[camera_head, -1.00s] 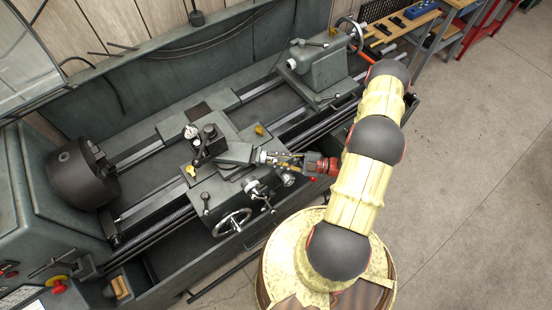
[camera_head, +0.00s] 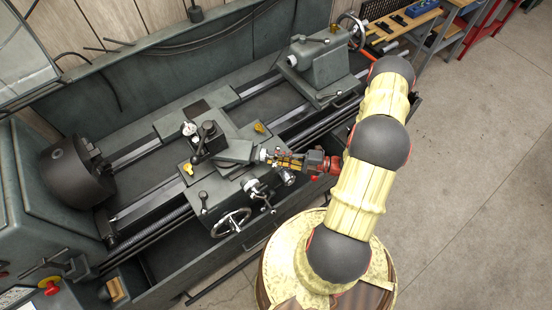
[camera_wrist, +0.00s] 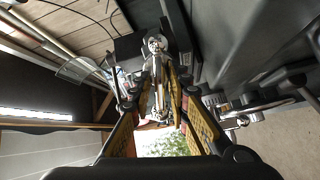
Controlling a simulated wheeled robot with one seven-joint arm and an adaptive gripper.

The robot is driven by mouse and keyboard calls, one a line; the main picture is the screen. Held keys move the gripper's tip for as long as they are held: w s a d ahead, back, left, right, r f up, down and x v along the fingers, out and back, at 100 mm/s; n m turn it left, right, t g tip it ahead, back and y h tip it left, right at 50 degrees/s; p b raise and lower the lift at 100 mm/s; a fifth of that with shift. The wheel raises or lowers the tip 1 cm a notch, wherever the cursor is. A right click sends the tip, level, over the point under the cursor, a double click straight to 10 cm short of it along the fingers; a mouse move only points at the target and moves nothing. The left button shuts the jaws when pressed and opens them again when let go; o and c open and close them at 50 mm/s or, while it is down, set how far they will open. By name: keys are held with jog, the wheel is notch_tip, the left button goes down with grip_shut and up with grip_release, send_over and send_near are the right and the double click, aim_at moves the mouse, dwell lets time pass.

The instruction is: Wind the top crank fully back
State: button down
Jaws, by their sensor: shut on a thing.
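The top crank (camera_head: 264,155) is a small bright metal crank at the right end of the grey top slide (camera_head: 235,151) on the lathe carriage. In the wrist view its bright round hub (camera_wrist: 156,43) and a silver shaft-like part lie ahead between the fingers. My gripper (camera_head: 274,158) reaches in from the right, at the crank. In the wrist view the yellow-sided fingers of my gripper (camera_wrist: 159,85) are shut on the crank's handle. The exact contact is partly hidden by the fingers. I cannot tell the crank's angle.
A larger handwheel (camera_head: 231,222) and a small lever assembly (camera_head: 262,188) sit just below on the carriage front. The tool post with its black-knobbed lever (camera_head: 208,132) stands left of the slide. The chuck (camera_head: 76,172) is at far left, the tailstock (camera_head: 320,68) at upper right. Open floor lies right.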

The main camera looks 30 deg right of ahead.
jog(key=n, duration=0.2)
jog(key=n+b, duration=0.2)
jog(key=n, duration=0.1)
jog(key=shift+f+n, duration=0.25)
jog(key=shift+n, duration=0.05)
jog(key=n+b, duration=0.2)
jog(key=n, duration=0.3)
jog(key=shift+f, duration=0.15)
jog(key=n+b, duration=0.2)
jog(key=n, duration=0.3)
jog(key=shift+d+f+n+b, duration=0.1)
jog(key=shift+n+b, duration=0.2)
jog(key=shift+n, duration=0.1)
jog(key=shift+w+n+b, duration=0.1)
jog(key=shift+n+b, duration=0.8)
jog(key=shift+n, duration=1.3)
jog(key=c, duration=1.9)
grip_release()
jog(key=shift+d, duration=0.1)
